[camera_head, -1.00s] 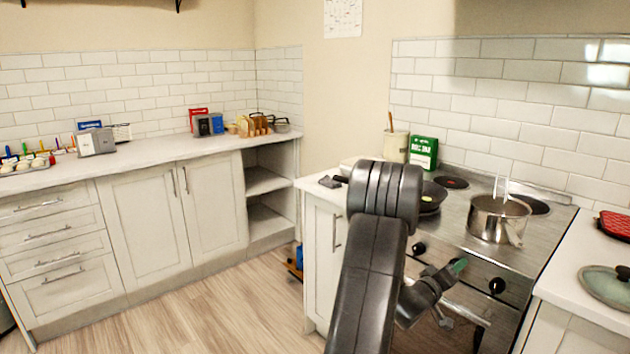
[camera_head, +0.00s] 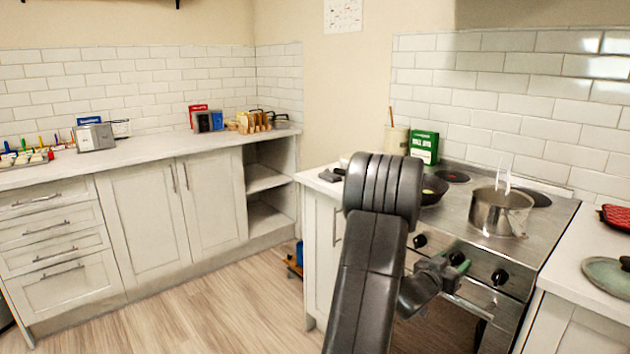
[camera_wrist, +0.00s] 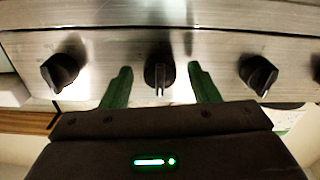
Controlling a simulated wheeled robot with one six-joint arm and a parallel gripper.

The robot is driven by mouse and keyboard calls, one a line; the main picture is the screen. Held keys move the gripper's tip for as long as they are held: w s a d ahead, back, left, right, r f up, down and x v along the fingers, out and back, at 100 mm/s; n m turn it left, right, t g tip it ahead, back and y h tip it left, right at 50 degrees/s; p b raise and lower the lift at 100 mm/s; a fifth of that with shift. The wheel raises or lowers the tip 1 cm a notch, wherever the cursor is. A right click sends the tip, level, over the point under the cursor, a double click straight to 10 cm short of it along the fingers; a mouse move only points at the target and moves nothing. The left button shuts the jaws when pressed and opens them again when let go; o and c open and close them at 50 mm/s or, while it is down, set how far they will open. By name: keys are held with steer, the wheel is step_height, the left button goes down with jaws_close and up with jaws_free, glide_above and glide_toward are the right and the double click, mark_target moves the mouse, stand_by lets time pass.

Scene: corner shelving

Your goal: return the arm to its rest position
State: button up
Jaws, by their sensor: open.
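My dark arm (camera_head: 372,250) rises in the front middle of the head view, bent at a thick ribbed joint. My gripper (camera_head: 446,264) is low in front of the stove's control panel, partly hidden by my own arm. In the wrist view my gripper (camera_wrist: 160,76) is open, with two green fingers spread apart. A black stove knob (camera_wrist: 159,66) lies between the fingertips, with a gap showing on either side. No object is held.
The stove (camera_head: 461,205) carries a steel pot (camera_head: 497,216) and a dark pan (camera_head: 432,190). More knobs flank the gripper, one at left (camera_wrist: 61,71) and one at right (camera_wrist: 258,73). The oven handle (camera_head: 466,306) is below. The wooden floor (camera_head: 215,310) at left is clear.

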steer(key=shift+m, duration=0.5)
steer(key=v, duration=1.1)
steer(key=shift+a+r+b, duration=0.1)
steer(key=shift+r+b, duration=0.05)
steer(key=shift+b, duration=0.3)
